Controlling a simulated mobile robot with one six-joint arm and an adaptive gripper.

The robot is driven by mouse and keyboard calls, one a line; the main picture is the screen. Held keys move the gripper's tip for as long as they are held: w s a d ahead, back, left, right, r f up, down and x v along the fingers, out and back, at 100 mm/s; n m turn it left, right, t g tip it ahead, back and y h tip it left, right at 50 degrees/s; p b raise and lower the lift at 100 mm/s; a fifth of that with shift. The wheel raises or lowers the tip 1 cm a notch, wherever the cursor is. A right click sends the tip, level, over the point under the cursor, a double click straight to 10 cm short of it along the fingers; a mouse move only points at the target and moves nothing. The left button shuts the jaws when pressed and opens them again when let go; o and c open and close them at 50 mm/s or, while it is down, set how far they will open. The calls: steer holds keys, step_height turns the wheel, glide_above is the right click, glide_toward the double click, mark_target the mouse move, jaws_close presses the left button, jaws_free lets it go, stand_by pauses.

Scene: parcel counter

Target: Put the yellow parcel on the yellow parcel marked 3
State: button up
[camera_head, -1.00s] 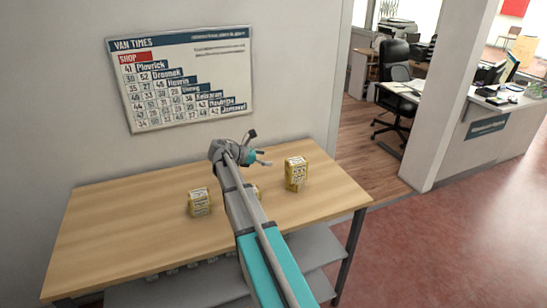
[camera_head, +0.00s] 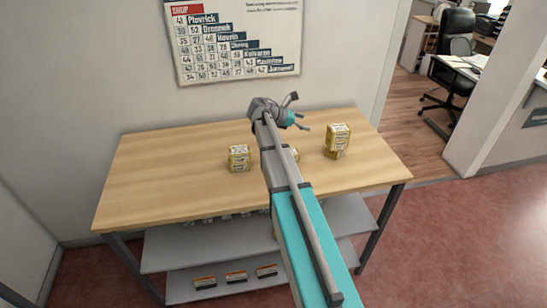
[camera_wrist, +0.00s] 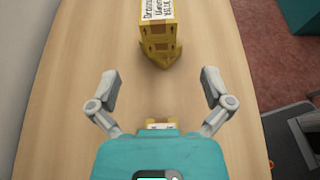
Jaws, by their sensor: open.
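Several yellow parcels stand on the wooden table. One yellow parcel (camera_head: 238,158) stands alone left of my arm. At the right, an upper yellow parcel (camera_head: 338,135) rests on a lower yellow parcel (camera_head: 333,154). In the wrist view the upper one (camera_wrist: 157,22) shows a white label and the lower one (camera_wrist: 160,57) looks turned askew. Another yellow parcel (camera_head: 295,155) is mostly hidden behind my arm. My gripper (camera_head: 301,112) is open and empty, above the table's back part. In the wrist view its fingers (camera_wrist: 160,78) are spread, short of the stack. I cannot read a 3.
The wooden table (camera_head: 165,180) has free room at its left. Grey shelves (camera_head: 205,251) below it hold small boxes (camera_head: 236,277). A wall board (camera_head: 235,45) hangs behind the table. A wall pillar and office chair (camera_head: 455,50) are at the right.

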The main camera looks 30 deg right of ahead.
steer(key=s+a+f+m+t+y, duration=0.1)
steer(key=s+a+f+m+y, duration=0.2)
steer(key=a, duration=0.5)
steer(key=s+a+f+m+t+y, duration=0.1)
steer(key=s+a+f+m+y, duration=0.2)
steer(key=s+a, duration=0.3)
steer(key=s+a+f+m+y, duration=0.3)
steer(key=s+a+f+m, duration=0.1)
steer(key=a, duration=0.6)
steer(key=shift+s+f+m+t, duration=0.1)
steer(key=shift+s+m+t, duration=0.3)
steer(key=shift+s+m, duration=0.1)
steer(key=s+a+f+m+y, duration=0.1)
steer(key=s+a+m+y, duration=0.3)
steer(key=a, duration=0.5)
steer(key=shift+s, duration=0.65)
